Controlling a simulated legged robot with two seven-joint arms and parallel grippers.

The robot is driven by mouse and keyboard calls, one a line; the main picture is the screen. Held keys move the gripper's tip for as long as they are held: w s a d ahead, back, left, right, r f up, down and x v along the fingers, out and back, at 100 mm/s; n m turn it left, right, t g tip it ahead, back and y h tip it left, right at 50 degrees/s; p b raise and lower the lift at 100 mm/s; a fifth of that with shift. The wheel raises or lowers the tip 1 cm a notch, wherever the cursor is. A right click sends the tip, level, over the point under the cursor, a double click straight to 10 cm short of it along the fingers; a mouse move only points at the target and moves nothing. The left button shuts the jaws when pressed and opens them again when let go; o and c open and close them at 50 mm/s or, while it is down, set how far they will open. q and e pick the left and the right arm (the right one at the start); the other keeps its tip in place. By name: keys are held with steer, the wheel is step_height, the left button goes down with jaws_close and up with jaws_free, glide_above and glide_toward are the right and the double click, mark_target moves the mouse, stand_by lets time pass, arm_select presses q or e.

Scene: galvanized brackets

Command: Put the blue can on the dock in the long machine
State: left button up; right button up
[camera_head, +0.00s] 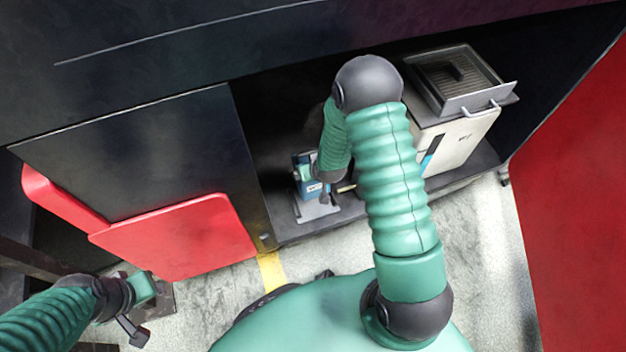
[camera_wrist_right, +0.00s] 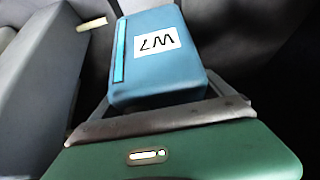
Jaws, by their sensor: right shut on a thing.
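The blue can (camera_head: 310,188) is a box-shaped blue container with a white label. In the head view it is upright at the grey dock plate (camera_head: 318,211), inside the dark recess of the long machine (camera_head: 150,150). In the right wrist view the blue can (camera_wrist_right: 158,62) fills the space ahead of my right gripper (camera_wrist_right: 165,118), with a bright blue stripe at its left side. My right gripper (camera_head: 321,180) is shut on it. Whether the can touches the dock is hard to tell. My left gripper (camera_head: 146,308) is low at the left, away from the can; its jaw opening is unclear.
A white unit (camera_head: 462,140) with a grey top tray stands right of the can. A red panel (camera_head: 175,240) sticks out at the left, and a large red wall (camera_head: 585,200) bounds the right. Pale floor (camera_head: 485,260) is clear in front.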

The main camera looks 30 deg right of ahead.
steer(key=f+b, duration=0.1)
steer(key=f, duration=0.1)
steer(key=f+b, duration=0.1)
steer(key=shift+a+f, duration=0.2)
steer(key=shift+f, duration=0.2)
steer(key=f+b, duration=0.2)
steer(key=f, duration=0.3)
steer(key=shift+d+b, duration=0.35)
steer(key=shift+b, duration=0.05)
steer(key=shift+f, duration=0.2)
steer(key=shift+a+r, duration=0.2)
steer(key=o, duration=1.8)
steer(key=shift+f, duration=0.15)
steer(key=shift+s+r, duration=0.1)
steer(key=shift+r, duration=0.15)
steer(key=s+a+r+n+g+p, duration=0.1)
steer(key=s+a+r+p, duration=0.1)
steer(key=s+r, duration=0.3)
steer(key=s+a+r+n+g+y+p, duration=0.1)
steer(key=s+a+r, duration=0.4)
steer(key=r, duration=0.8)
steer(key=s+a+r+g+p, duration=0.1)
steer(key=s+a+r+p, duration=0.3)
steer(key=r, duration=0.5)
steer(key=shift+s+a+r+n+g, duration=0.2)
steer(key=shift+s+r+n+g, duration=0.2)
steer(key=shift+s, duration=0.55)
